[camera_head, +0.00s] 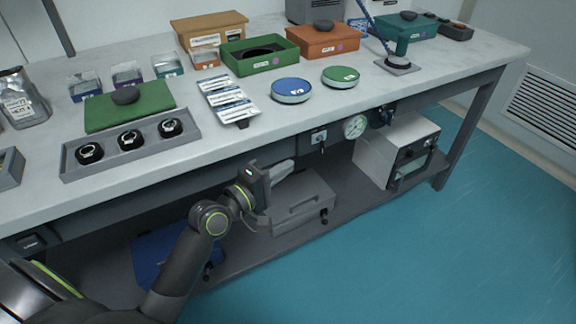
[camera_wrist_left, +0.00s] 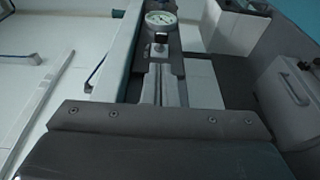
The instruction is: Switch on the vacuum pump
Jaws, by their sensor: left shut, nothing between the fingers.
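A small switch plate with a dark knob or toggle (camera_head: 319,138) is on the front rail under the bench top. A round dial gauge (camera_head: 355,127) is to its right. The wrist view shows the switch (camera_wrist_left: 160,38) just beyond the fingertips and the gauge (camera_wrist_left: 161,18) behind it. My left gripper (camera_head: 291,164) is shut and empty, below and left of the switch, apart from it in the head view. Its fingers also show in the wrist view (camera_wrist_left: 160,72). A pale box-like unit (camera_head: 385,153), possibly the pump, stands on the lower shelf. The switch's position is too small to tell.
A grey case (camera_head: 300,203) sits on the lower shelf beneath my gripper. The bench top (camera_head: 235,150) holds trays, dishes and boxes above. A blue case (camera_head: 170,255) is on the shelf at left. The floor in front (camera_head: 420,260) is clear.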

